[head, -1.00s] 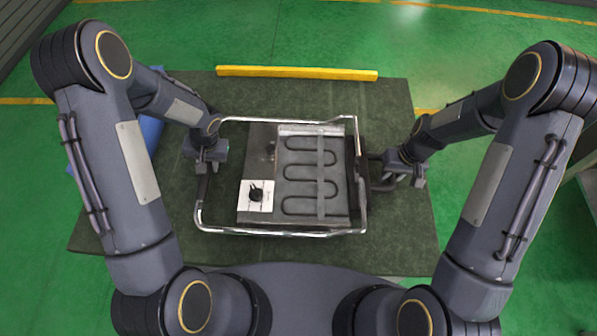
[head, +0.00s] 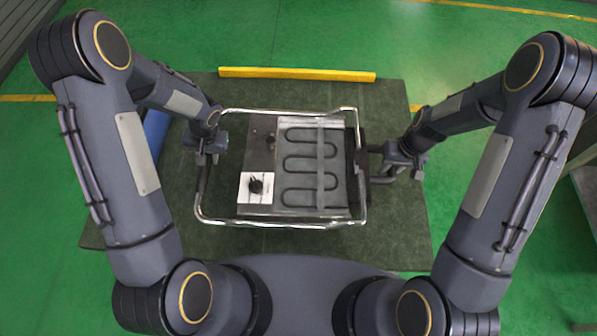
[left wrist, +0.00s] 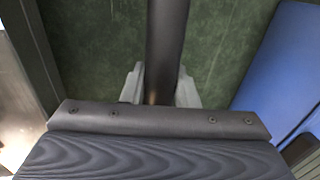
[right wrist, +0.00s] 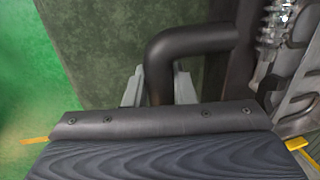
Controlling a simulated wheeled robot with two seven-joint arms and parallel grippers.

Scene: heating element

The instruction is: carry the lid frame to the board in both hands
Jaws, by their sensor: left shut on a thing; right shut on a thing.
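The lid frame is a bright metal tube frame (head: 285,225) with a dark bar handle at each side. It shows at the centre of the head view. Inside its outline is a grey board (head: 262,150) with a winding dark heating element and a black knob on a white plate. I cannot tell the height gap between frame and board. My left gripper (head: 206,158) is shut on the left handle, a dark bar that shows in the left wrist view (left wrist: 166,50). My right gripper (head: 392,172) is shut on the right handle, a bent black bar in the right wrist view (right wrist: 190,42).
A dark green mat (head: 400,235) lies below on the bright green floor. A yellow bar (head: 297,73) lies along its far edge. A blue object (head: 157,128) is partly hidden behind my left arm. A grey structure (head: 585,190) stands at the right edge.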

